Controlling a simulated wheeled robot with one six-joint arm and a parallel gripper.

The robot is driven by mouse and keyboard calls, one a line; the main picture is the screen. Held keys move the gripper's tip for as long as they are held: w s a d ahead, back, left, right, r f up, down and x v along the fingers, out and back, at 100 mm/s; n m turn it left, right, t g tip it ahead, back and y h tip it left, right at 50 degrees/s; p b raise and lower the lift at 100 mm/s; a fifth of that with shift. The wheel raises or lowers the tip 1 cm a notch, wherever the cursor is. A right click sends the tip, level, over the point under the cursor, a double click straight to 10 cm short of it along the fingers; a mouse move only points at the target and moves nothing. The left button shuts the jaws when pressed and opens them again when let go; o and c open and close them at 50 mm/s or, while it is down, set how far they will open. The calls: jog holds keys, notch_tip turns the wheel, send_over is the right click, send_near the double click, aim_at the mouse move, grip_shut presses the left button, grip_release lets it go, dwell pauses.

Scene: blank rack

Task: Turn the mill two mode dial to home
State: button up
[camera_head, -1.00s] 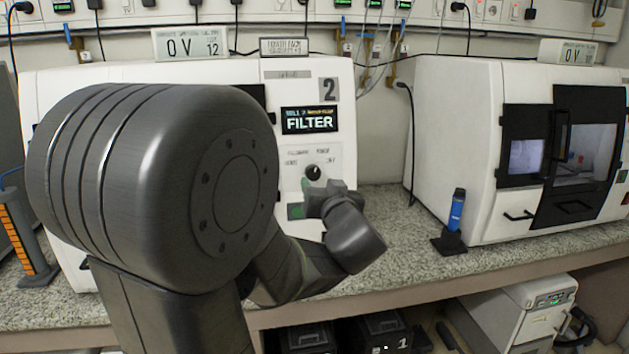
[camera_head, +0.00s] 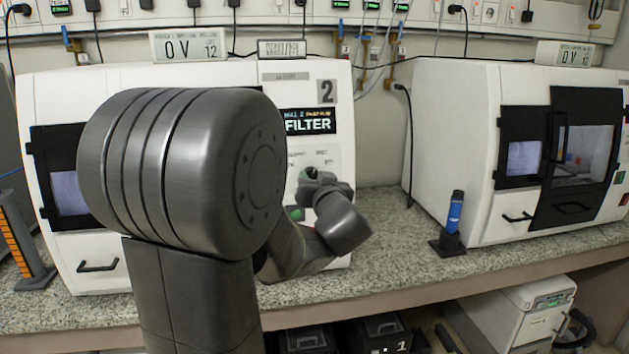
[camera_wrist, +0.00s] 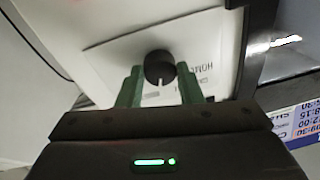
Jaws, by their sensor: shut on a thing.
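The mode dial is a round black knob (camera_wrist: 159,66) on a white label plate (camera_wrist: 108,62) in the wrist view. Its white pointer line faces the bottom of that view, and the partly hidden label lettering lies to its right. My gripper (camera_wrist: 160,78) has its green fingers on either side of the knob, shut on it. In the head view my gripper (camera_head: 313,180) is at the panel and covers the dial.
A second white machine (camera_head: 452,130) stands at right. A blue cylinder in a black stand (camera_head: 455,212) is on the speckled counter (camera_head: 385,225) between them. A green button (camera_head: 293,213) is just below my gripper. An orange-striped rack (camera_head: 18,240) stands at far left.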

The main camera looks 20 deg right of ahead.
jog(key=shift+n, duration=0.3)
jog(key=n, duration=0.3)
jog(key=shift+d+n+y, duration=0.1)
jog(key=shift+n+y, duration=0.3)
jog(key=n, duration=0.4)
jog(key=shift+r+g+y+p, duration=0.1)
jog(key=shift+g+y+p, duration=0.2)
jog(key=n, duration=0.4)
jog(key=shift+d+r+n+g+y, duration=0.1)
jog(key=shift+n+g+y, duration=0.2)
jog(key=shift+n+g, duration=0.3)
jog(key=shift+n, duration=1.6)
jog(key=o, duration=1)
jog(key=shift+c, duration=0.2)
jog(key=shift+s+r, duration=0.1)
jog(key=s+a+r+p, duration=0.1)
jog(key=s+r, duration=0.1)
jog(key=s, duration=1.1)
jog(key=shift+s+r+p, duration=0.2)
jog(key=shift+p, duration=0.2)
